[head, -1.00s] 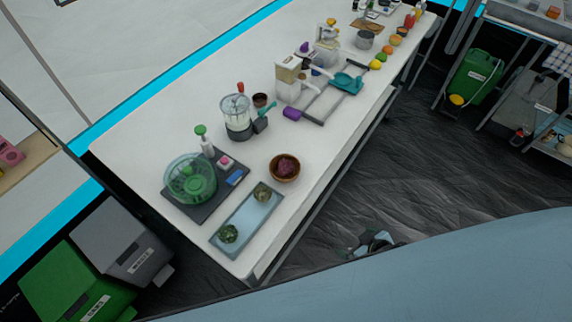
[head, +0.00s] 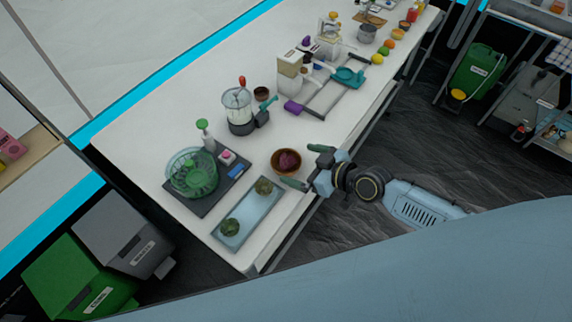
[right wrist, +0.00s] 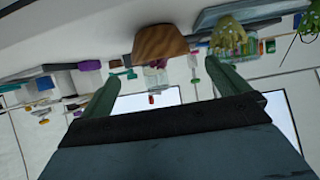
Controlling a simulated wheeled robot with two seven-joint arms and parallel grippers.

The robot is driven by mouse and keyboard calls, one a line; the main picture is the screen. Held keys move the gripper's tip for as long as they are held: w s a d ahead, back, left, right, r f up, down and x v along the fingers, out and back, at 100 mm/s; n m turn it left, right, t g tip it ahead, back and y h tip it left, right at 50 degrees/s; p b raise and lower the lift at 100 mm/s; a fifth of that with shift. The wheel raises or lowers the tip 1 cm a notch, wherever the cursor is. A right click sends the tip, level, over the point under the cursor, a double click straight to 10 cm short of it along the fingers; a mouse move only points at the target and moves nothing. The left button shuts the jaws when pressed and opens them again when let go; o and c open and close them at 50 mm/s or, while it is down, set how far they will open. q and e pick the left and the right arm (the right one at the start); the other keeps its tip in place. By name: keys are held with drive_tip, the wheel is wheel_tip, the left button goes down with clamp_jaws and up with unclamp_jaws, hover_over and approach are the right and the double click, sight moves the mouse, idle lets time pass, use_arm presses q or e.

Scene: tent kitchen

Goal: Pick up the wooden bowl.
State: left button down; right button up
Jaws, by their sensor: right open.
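The wooden bowl (head: 283,173) stands on the white table near its front edge, with a dark purple-red item inside. My right gripper (head: 306,166) is open just to the right of the bowl. Its two green fingers are spread, one on the far side and one on the near side, with the tips close to the bowl's rim. In the right wrist view, which is upside down, the bowl (right wrist: 160,42) shows beyond and between the open fingers (right wrist: 162,73). Nothing is between the fingers. My left gripper is not in view.
A blue-grey tray (head: 236,229) with two green round items lies left of the bowl, near the lower finger. A dark board (head: 209,203) with a green clear bowl is behind it. The table right behind the wooden bowl is clear.

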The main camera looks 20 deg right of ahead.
sight(290, 162)
drive_tip(key=shift+f+b+x, duration=0.25)
drive_tip(key=shift+b+x, duration=0.2)
drive_tip(key=shift+x, duration=2.65)
drive_tip(key=shift+s, duration=0.15)
drive_tip(key=c, duration=1.1)
drive_tip(key=shift+r, duration=0.1)
